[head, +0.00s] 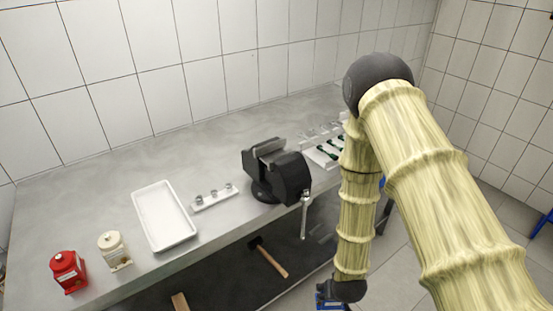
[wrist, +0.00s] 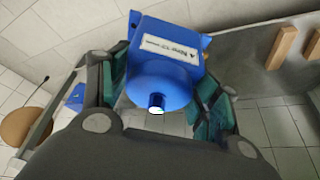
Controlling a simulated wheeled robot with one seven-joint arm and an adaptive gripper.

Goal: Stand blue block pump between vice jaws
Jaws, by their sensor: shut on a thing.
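The blue block pump (wrist: 165,65) fills the middle of the wrist view, with a white label on its body and a round boss and short shaft facing the camera. My gripper (wrist: 162,92) is shut on it, with teal pads on both sides of the pump. The dark vice (head: 285,176) is mounted at the bench's front edge in the head view, with a gap between its pale jaw faces. My arm hangs down to the right of the vice, in front of the bench. In the head view, a blue patch shows at its lower end; I cannot tell whether it is the pump.
A red pump (head: 68,271) and a cream pump (head: 114,250) stand at the bench's left. A white tray (head: 137,213) and a small strip with metal parts (head: 226,202) lie between them and the vice. A rack with green-handled tools (head: 321,156) lies behind my arm. Wooden handles (head: 272,262) show below the bench edge.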

